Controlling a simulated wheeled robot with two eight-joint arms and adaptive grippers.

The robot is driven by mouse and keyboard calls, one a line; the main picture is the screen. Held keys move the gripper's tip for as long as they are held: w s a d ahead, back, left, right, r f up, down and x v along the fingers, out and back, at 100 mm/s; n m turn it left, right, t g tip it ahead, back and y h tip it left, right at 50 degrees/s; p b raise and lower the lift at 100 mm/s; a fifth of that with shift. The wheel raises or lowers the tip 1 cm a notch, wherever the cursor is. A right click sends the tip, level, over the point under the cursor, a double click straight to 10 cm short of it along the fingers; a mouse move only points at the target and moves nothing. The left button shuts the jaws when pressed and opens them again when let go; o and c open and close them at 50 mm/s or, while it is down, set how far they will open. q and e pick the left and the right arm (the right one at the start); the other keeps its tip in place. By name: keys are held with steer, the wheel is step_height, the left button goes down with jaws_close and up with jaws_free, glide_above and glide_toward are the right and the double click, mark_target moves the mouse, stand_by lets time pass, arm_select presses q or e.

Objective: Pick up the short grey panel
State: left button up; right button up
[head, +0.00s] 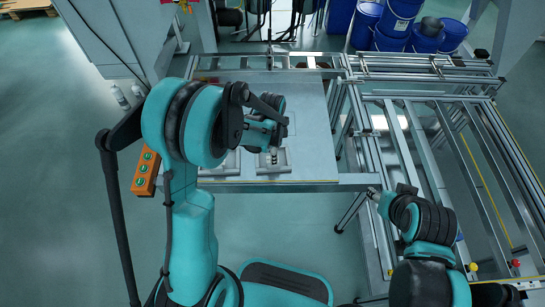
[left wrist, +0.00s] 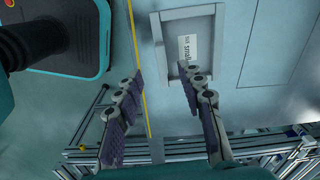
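My left arm reaches over the light grey table (head: 312,130). My left gripper (left wrist: 158,92) is open in the left wrist view, with nothing between its two fingers. Its right finger is near a shallow grey rectangular tray (left wrist: 165,47) with a white label (left wrist: 188,47) that seems to read "small". In the head view the gripper (head: 272,152) is partly hidden by its own arm, above the tray on the table's front part. My right gripper (head: 378,194) is small beside the table's front right corner; its fingers are unclear. I cannot single out the short grey panel with certainty.
A metal-rail fixture (head: 410,150) with long grey strips stands right of the table. An orange button box (head: 146,172) is at the table's left side. Blue buckets (head: 398,18) stand behind. A yellow line (left wrist: 141,85) runs along the table's front edge.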

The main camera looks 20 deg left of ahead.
mark_target(262, 160)
arm_select(q)
steer(key=shift+m, duration=0.4)
steer(key=f+b, duration=0.1)
steer(key=f, duration=0.3)
steer(key=shift+d+f, duration=0.1)
steer(key=shift+d, duration=0.1)
steer(key=f+b, duration=0.1)
steer(key=f, duration=0.1)
steer(key=f+b, duration=0.2)
steer(key=f, duration=0.1)
steer(key=shift+w+f, duration=0.3)
steer(key=shift+r, duration=0.1)
jaws_close()
